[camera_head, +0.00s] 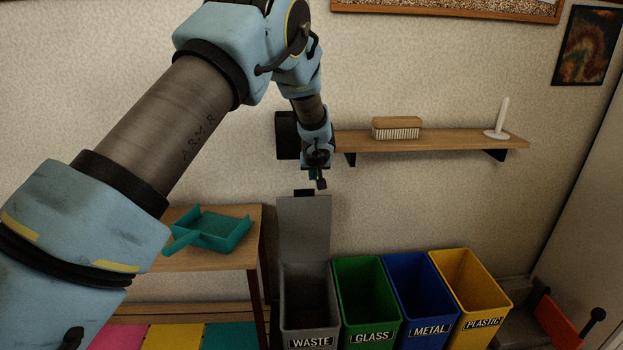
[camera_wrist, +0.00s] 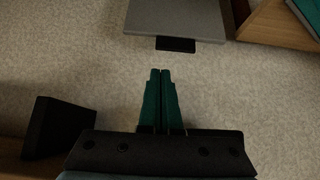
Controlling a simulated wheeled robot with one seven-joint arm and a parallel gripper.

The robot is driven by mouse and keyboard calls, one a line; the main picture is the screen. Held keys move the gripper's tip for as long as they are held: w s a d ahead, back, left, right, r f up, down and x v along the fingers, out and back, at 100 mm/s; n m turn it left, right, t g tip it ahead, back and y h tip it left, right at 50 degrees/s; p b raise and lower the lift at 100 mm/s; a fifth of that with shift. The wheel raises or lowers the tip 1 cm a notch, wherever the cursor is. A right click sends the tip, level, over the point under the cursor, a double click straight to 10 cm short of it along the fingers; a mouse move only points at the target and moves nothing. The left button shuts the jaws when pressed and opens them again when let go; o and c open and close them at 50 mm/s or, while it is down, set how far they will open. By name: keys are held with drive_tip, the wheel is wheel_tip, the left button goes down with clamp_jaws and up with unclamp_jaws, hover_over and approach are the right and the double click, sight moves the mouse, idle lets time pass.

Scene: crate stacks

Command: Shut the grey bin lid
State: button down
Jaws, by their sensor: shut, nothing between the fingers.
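The grey waste bin (camera_head: 309,331) stands at the left of a row of bins, and its inside shows. Its grey lid (camera_head: 304,228) stands upright at the back of the bin, open, with a black tab (camera_head: 304,192) on its top edge. In the wrist view the lid (camera_wrist: 176,18) is at the top with its black tab (camera_wrist: 176,44) towards my gripper. My gripper (camera_head: 320,185) is just above and slightly right of the tab, apart from it. Its green fingers (camera_wrist: 160,72) are together with nothing between them.
Open green (camera_head: 369,325), blue (camera_head: 425,329) and yellow (camera_head: 482,318) bins stand to the right. A wooden table (camera_head: 205,262) with a teal dustpan (camera_head: 212,231) is on the left. A wall shelf (camera_head: 450,141) holds a brush (camera_head: 396,127) close to my gripper's right.

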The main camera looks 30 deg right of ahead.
drive_tip(key=p+x, duration=0.2)
drive_tip(key=x, duration=0.6)
drive_tip(key=shift+w+a+f, duration=0.1)
drive_tip(key=shift+f, duration=0.15)
